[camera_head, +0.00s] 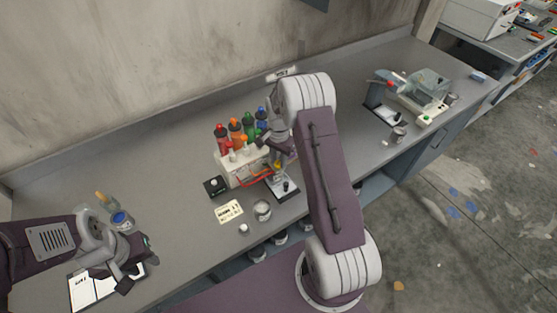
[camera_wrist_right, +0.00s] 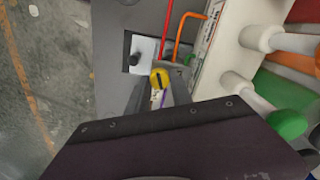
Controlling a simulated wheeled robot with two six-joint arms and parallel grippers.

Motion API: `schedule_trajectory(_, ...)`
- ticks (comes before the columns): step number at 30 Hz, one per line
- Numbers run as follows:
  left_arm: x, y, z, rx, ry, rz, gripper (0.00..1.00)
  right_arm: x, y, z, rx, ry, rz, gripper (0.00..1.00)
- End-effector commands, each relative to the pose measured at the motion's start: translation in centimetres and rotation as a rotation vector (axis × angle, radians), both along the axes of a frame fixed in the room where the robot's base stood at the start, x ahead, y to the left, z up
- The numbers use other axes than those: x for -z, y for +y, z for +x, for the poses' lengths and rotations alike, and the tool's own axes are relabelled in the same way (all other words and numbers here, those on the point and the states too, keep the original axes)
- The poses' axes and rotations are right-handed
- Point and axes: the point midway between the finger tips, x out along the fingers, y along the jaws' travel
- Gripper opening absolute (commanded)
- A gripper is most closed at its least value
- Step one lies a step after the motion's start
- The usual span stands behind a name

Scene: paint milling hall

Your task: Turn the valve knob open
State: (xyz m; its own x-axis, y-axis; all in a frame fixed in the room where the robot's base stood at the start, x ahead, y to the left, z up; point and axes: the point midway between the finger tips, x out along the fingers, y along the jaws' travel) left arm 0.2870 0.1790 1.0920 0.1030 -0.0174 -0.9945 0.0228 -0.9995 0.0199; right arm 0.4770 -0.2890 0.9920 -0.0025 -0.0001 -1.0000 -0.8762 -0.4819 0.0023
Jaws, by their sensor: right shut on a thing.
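The yellow valve knob (camera_wrist_right: 159,77) has a dark mark across it and sits between the fingertips of my right gripper (camera_wrist_right: 160,88) in the right wrist view. The fingers are shut on it. In the head view a bit of the yellow knob (camera_head: 278,164) shows just below my right gripper (camera_head: 276,150), at the right end of the white dispenser unit. My left gripper (camera_head: 136,264) is open and empty at the lower left, over a notepad, well away from the knob.
The white dispenser (camera_head: 228,170) carries several coloured bottles. Red and orange tubes (camera_wrist_right: 186,32) run close to the knob. A white plate with a black knob (camera_wrist_right: 138,58) is beside it. A tin (camera_head: 262,210) and a label card (camera_head: 229,211) lie in front.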

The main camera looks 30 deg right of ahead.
Motion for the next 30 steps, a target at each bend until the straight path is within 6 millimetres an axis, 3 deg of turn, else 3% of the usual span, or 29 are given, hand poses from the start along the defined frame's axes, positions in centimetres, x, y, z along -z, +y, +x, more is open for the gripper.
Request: schedule_trajectory(30, -0.07, 0.00, 0.00, 0.000, 0.000, 0.000, 0.36, -0.33, 0.03, 0.49, -0.927, -0.010, -0.007, 0.00)
